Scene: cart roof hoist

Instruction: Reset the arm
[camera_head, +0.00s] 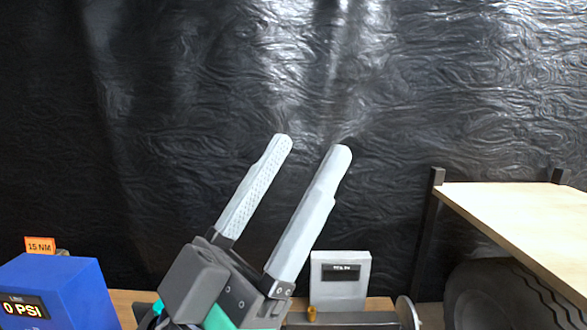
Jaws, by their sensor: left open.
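My left gripper (314,144) is in the lower middle of the head view. Its two pale grey fingers point up and to the right, spread apart with nothing between them. Its dark grey body is at the bottom of the picture. The fingers stand in front of the black wrinkled backdrop and touch nothing that I can see. My right gripper does not show.
A blue box (75,287) reading "0 PSI" stands at lower left, with an orange "15 NM" tag (40,245) behind it. A grey device (340,282) stands right of my gripper. A wooden-topped cart (530,216) with a dark tire (492,296) is at right.

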